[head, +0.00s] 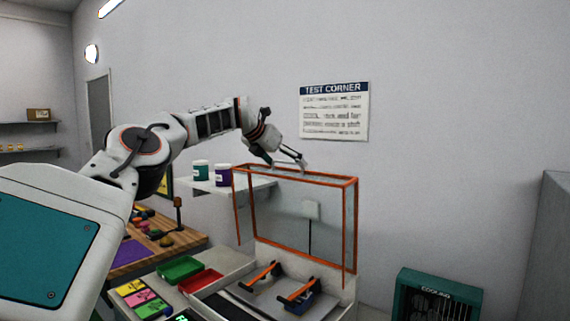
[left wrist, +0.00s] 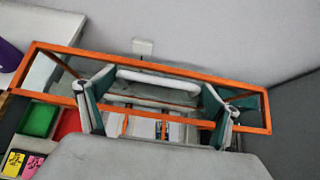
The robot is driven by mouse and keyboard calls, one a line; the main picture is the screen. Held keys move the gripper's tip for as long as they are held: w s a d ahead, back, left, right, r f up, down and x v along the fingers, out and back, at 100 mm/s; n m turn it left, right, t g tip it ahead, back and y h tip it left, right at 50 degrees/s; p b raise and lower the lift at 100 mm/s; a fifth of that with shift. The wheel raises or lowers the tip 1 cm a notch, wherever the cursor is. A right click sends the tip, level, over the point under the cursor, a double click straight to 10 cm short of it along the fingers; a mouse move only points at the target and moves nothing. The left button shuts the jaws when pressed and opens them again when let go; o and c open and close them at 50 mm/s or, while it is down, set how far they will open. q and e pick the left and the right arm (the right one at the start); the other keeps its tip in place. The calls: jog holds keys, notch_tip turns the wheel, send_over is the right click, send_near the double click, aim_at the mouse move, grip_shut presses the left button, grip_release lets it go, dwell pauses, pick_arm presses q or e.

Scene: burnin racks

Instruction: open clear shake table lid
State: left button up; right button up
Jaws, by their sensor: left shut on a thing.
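The clear lid with orange edges (head: 305,176) stands raised, nearly upright, above the shake table (head: 262,287) in the head view. The table's bed with its two orange-topped bars shows uncovered below it. My left gripper (head: 303,163) is at the lid's top edge. In the left wrist view, the lid's orange frame (left wrist: 200,69) crosses the picture, and a white bar-shaped handle (left wrist: 157,80) lies between the two fingers of my left gripper (left wrist: 155,95). The gripper is shut on this handle; the exact finger contact is hard to see. My right gripper is not in view.
A green bin (head: 180,269) and a red bin (head: 201,280) sit left of the table. White and purple jars (head: 223,174) stand on a shelf behind. A teal cooling unit (head: 437,296) is at the right. The wall above is clear except for a sign (head: 334,111).

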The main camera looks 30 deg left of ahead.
pick_arm(q)
jog(key=o, duration=1.3)
jog(key=shift+c, duration=0.2)
jog(key=shift+f, duration=0.1)
jog(key=shift+s+r, duration=0.35)
jog(key=v, duration=1.1)
jog(key=shift+s, duration=0.1)
